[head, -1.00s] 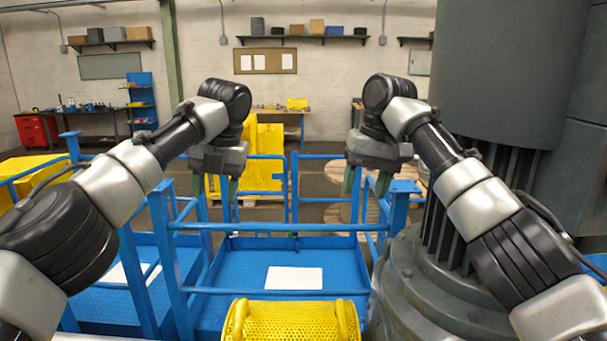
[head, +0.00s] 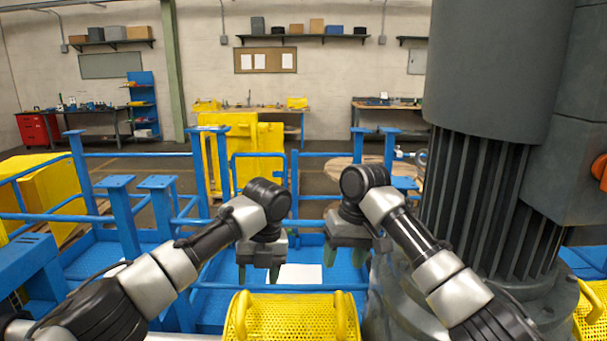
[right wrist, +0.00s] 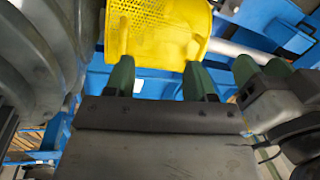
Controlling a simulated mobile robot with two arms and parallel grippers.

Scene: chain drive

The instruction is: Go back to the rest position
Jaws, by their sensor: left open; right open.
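My left gripper (head: 257,273) is low in the middle of the head view, open and empty, with its fingers pointing down above the blue platform. My right gripper (head: 344,256) is to its right, open and empty, also pointing down. In the right wrist view, my right gripper (right wrist: 160,76) has its two green fingers apart with nothing held between them. My left gripper (right wrist: 260,68) shows at the right of that view, close beside the right one.
A perforated yellow guard (head: 290,316) lies near me at the bottom centre. It also shows in the right wrist view (right wrist: 165,32). The large grey motor housing (head: 470,190) stands close to my right arm. Blue railings (head: 240,222) surround the platform (head: 340,262).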

